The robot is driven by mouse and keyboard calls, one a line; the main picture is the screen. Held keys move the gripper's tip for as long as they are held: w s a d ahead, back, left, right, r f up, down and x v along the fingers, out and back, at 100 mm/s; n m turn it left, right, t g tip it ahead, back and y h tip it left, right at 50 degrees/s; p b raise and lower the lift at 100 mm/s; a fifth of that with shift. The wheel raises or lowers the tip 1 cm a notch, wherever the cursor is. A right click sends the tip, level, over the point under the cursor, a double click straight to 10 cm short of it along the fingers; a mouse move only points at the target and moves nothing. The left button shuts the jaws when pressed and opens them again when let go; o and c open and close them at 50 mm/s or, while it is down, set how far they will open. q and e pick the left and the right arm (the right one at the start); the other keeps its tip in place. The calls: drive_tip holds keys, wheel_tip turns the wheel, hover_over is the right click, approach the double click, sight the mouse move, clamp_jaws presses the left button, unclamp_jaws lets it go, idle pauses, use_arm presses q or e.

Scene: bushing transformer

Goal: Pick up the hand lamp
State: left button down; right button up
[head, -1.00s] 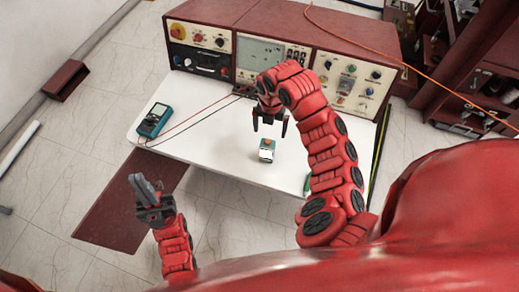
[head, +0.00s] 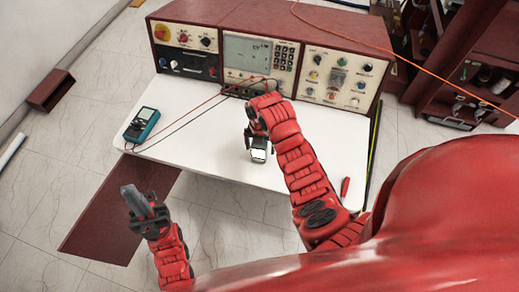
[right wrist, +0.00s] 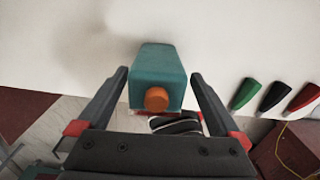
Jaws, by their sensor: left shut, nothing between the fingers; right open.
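The hand lamp (head: 258,155) stands on the white table top, its pale front face showing below my right gripper (head: 257,138). In the right wrist view the lamp (right wrist: 158,62) is a teal block with an orange knob. My right gripper (right wrist: 160,76) is open there, one finger on each side of the lamp, with a visible gap at both sides. In the head view the gripper hides the lamp's upper part. My left gripper (head: 132,197) is shut and empty, off the table's front left.
A teal multimeter (head: 142,125) with leads lies on the table's left. A control console (head: 262,55) spans the back. Green (right wrist: 243,95), black (right wrist: 273,97) and red (right wrist: 304,98) handles lie right of the lamp in the wrist view. The table's front left is clear.

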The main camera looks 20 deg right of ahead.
drive_tip(key=shift+w+a+f+p, duration=0.15)
drive_tip(key=shift+f+p, duration=0.2)
drive_tip(key=shift+f, duration=0.25)
drive_tip(key=shift+w+d+f+p, duration=0.1)
drive_tip(key=shift+f+p, duration=0.2)
drive_tip(key=shift+f, duration=0.9)
clamp_jaws()
drive_tip(key=shift+r, duration=0.1)
